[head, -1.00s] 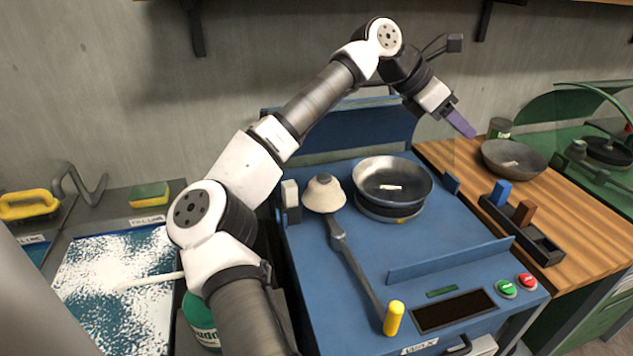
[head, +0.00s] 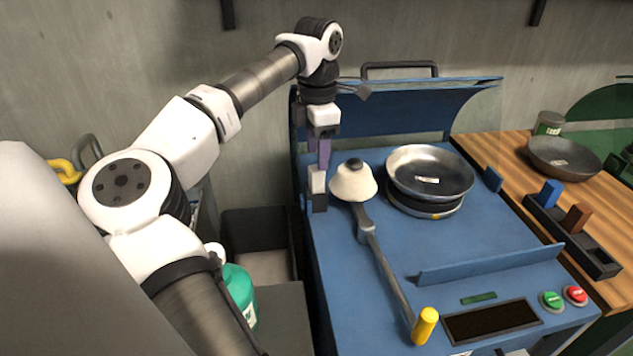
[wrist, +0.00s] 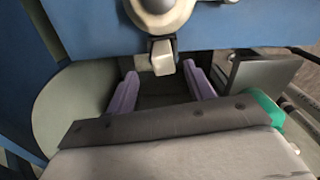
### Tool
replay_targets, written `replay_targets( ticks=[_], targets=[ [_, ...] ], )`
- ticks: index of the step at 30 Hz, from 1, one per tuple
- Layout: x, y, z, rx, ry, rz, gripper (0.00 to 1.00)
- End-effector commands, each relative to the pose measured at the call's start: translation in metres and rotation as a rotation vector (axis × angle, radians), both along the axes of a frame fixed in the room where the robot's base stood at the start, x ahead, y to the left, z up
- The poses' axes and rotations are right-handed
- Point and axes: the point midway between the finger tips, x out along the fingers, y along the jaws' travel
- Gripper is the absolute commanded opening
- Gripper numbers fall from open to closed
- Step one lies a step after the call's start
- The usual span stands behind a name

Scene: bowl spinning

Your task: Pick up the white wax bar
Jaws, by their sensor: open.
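The white wax bar (head: 318,182) stands in a dark holder at the left edge of the blue machine top, beside the cream dome-shaped head of a tool. It also shows in the wrist view (wrist: 162,57), past the fingertips and roughly centred between the two fingers. My gripper (head: 319,160) points down with its purple fingers just above the bar in the head view. In the wrist view my gripper (wrist: 161,78) is open, with nothing between its fingers. I cannot tell the exact height gap.
The tool's lever (head: 385,275) with a yellow knob crosses the blue machine (head: 400,245). A metal bowl (head: 430,172) sits on a round base right of the dome. A black rack (head: 600,262) holds blue and brown bars at right. A teal bottle (head: 238,290) stands at lower left.

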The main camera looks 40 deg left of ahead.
Motion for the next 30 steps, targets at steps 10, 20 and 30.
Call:
replay_targets(
  ticks=[10,20,30],
  targets=[
    [-0.006,-0.003,-0.039,-0.003,0.001,-0.002,0.53],
    [-0.006,-0.002,-0.055,-0.001,-0.002,-0.002,0.53],
    [-0.006,-0.002,-0.055,-0.001,-0.002,-0.002,0.16]
  ],
)
